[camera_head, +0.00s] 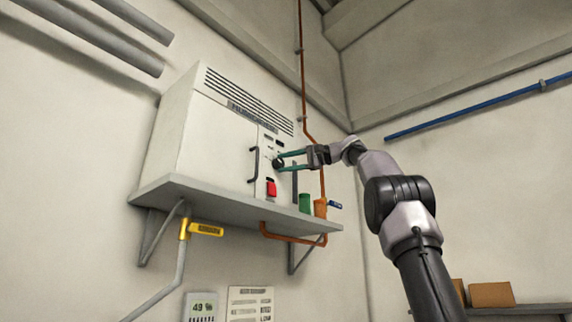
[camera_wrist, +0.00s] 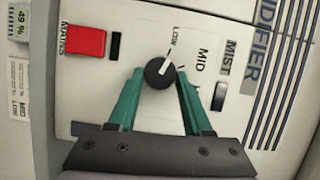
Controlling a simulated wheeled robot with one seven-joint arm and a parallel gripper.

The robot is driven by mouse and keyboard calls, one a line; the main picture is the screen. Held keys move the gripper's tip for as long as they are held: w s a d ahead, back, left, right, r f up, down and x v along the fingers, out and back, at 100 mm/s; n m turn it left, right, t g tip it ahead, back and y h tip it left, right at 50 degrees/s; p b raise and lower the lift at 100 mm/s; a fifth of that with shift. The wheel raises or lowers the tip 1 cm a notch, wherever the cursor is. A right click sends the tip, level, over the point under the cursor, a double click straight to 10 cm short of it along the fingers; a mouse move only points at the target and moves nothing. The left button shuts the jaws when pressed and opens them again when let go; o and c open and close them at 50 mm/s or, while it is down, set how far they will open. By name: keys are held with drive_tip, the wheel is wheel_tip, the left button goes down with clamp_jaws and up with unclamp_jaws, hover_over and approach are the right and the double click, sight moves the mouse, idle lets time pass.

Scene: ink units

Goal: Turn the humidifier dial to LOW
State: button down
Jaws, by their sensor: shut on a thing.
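The humidifier (camera_head: 180,130) is a white cabinet with a slotted vent on a wall shelf. Its dark round dial (camera_wrist: 158,75) is on the front panel; it also shows in the head view (camera_head: 277,163). The dial's white pointer is tilted up and slightly right in the wrist view, toward the LOW label (camera_wrist: 176,33). The MID label (camera_wrist: 202,60) is to the right of it. My gripper (camera_wrist: 160,77) has its teal fingers on either side of the dial and is shut on it; it also shows in the head view (camera_head: 281,160).
A red MAINS switch (camera_wrist: 85,41) is on the same panel, left of the dial in the wrist view. A black door handle (camera_head: 253,164) is left of the dial in the head view. A green cup (camera_head: 305,203) and an orange cup (camera_head: 320,208) stand on the shelf (camera_head: 225,203).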

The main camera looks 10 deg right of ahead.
drive_tip(key=shift+n, duration=0.5)
drive_tip(key=shift+c, duration=1.6)
unclamp_jaws()
drive_tip(key=v, duration=1)
drive_tip(key=shift+s+d+r, duration=0.25)
drive_tip(key=shift+d, duration=0.05)
